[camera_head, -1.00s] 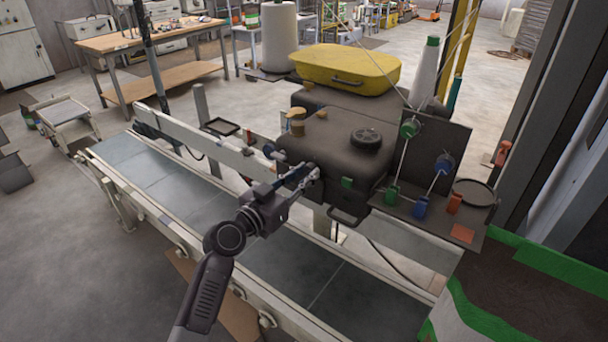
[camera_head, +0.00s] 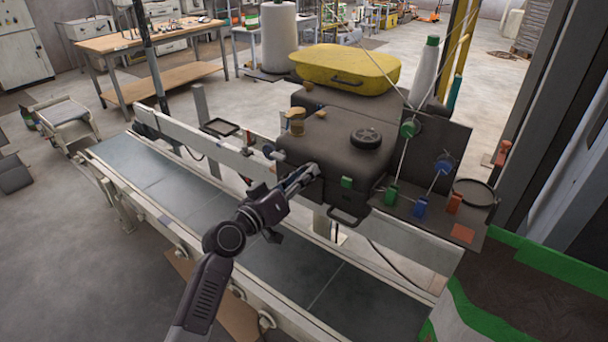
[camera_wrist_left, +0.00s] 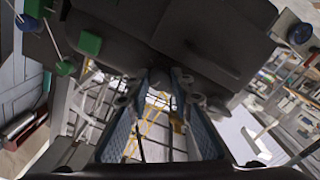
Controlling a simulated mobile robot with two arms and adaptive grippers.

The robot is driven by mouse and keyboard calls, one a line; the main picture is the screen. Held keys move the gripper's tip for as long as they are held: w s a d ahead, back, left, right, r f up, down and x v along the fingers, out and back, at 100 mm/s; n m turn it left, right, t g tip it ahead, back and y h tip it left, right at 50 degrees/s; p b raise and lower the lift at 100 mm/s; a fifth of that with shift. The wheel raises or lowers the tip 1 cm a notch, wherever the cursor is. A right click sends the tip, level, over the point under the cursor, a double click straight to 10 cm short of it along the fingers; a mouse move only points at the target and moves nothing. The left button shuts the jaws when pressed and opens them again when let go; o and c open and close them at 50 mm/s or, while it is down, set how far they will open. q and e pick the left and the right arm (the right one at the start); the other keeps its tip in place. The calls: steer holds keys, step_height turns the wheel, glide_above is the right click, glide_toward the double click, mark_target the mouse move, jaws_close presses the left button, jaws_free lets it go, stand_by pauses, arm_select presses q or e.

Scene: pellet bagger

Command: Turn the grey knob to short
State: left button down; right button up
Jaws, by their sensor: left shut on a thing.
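My left gripper (camera_head: 312,173) is at the front face of the dark bagger machine (camera_head: 335,150), its fingertips against that face. It is shut on the grey knob, which is mostly hidden behind the fingertips. In the left wrist view the two fingers (camera_wrist_left: 162,82) reach to the machine's dark body (camera_wrist_left: 205,45), and the knob between their tips is too dark to make out. The knob's markings, including short, cannot be read. My right gripper is in neither view.
A conveyor belt (camera_head: 190,200) with pale rails runs below my left arm. A green block (camera_head: 347,182) and a dark handle (camera_head: 347,216) sit right of the gripper. A yellow case (camera_head: 345,68) lies behind.

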arm_select(q)
steer(key=n+p, duration=0.1)
steer(key=n, duration=0.4)
steer(key=shift+n, duration=0.3)
stand_by(0.4)
steer(key=c, duration=1.7)
jaws_free()
steer(key=v, duration=1.2)
